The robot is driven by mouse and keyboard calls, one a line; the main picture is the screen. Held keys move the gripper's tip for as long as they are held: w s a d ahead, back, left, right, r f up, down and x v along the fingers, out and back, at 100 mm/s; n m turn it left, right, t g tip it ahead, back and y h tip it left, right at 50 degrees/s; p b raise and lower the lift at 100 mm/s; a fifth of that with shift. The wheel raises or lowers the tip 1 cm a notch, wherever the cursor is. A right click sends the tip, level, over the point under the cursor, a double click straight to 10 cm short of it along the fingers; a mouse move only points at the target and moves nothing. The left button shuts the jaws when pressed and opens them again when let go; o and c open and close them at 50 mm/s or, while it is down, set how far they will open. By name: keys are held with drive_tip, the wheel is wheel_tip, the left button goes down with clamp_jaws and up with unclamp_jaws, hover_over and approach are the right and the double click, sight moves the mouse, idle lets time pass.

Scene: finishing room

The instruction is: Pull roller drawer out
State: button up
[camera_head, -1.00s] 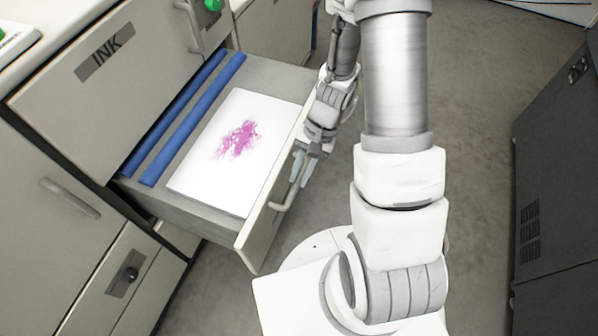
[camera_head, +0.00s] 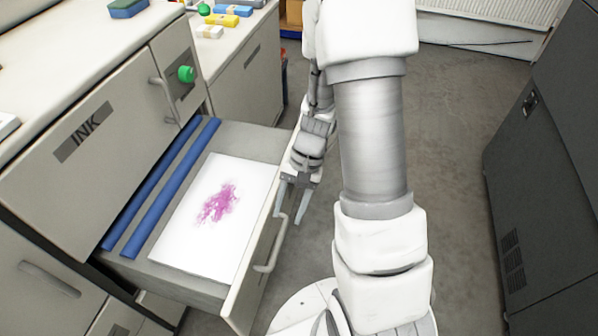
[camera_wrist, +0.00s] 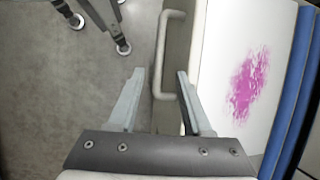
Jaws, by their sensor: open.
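The roller drawer (camera_head: 262,136) stands pulled out from the cabinet on the left. It holds blue rollers (camera_head: 165,196) at the back and a white sheet (camera_head: 200,246) with a pink smear. Its front has a pale bar handle (camera_head: 281,246). My gripper (camera_head: 291,215) is open by the far end of the drawer front. In the wrist view, my gripper (camera_wrist: 157,92) has its fingers spread, and the handle (camera_wrist: 161,50) shows between and beyond the fingertips. The pink smear (camera_wrist: 248,85) lies to the right there. I cannot tell whether a finger touches the handle.
A cabinet front marked INK (camera_head: 60,150) is above and left of the drawer. A green knob (camera_head: 186,74) is on a panel beyond it. A dark cabinet (camera_head: 520,190) stands at the right. Grey floor (camera_head: 450,130) between is clear.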

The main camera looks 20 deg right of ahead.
drive_tip(key=p+v, duration=0.2)
drive_tip(key=v, duration=0.8)
drive_tip(key=shift+f, duration=0.1)
drive_tip(key=s+a+r+n+t+h+p, duration=0.1)
drive_tip(key=s+r+n+t+p, duration=0.1)
drive_tip(key=r, duration=0.8)
drive_tip(key=s+a+r+n+t+h+p, duration=0.2)
drive_tip(key=s+r+t+p, duration=0.1)
drive_tip(key=r, duration=0.7)
drive_tip(key=s+a+r+n+t+h+p, duration=0.1)
drive_tip(key=s+r+n+t+p, duration=0.2)
drive_tip(key=r, duration=0.7)
drive_tip(key=shift+s+a+p, duration=0.3)
drive_tip(key=shift+s+p, duration=0.2)
drive_tip(key=shift+s, duration=0.65)
